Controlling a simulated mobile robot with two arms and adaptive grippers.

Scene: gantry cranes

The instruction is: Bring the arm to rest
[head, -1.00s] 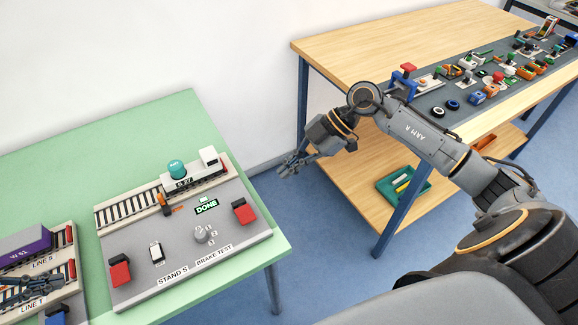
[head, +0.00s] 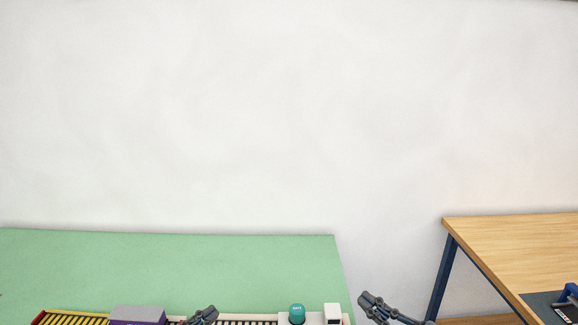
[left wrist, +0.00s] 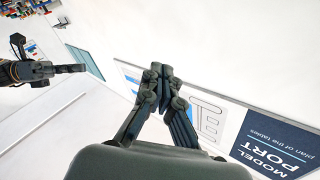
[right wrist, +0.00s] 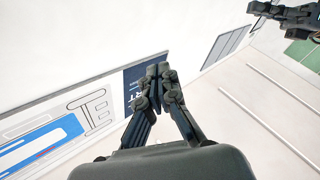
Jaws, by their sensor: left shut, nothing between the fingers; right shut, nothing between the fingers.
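My left gripper (head: 203,315) shows at the bottom of the head view, in front of the green table's track. In the left wrist view its fingertips (left wrist: 161,72) meet and hold nothing. My right gripper (head: 374,303) is at the bottom of the head view, over the gap to the right of the green table. In the right wrist view its fingertips (right wrist: 158,72) are together and empty. Most of both arms is below the head view's edge.
The green table (head: 180,260) carries a purple block (head: 138,315), a teal dome (head: 297,313) and a white block (head: 333,313) along its near edge. A wooden table (head: 520,240) stands at the right. A plain wall (head: 290,120) fills the upper view.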

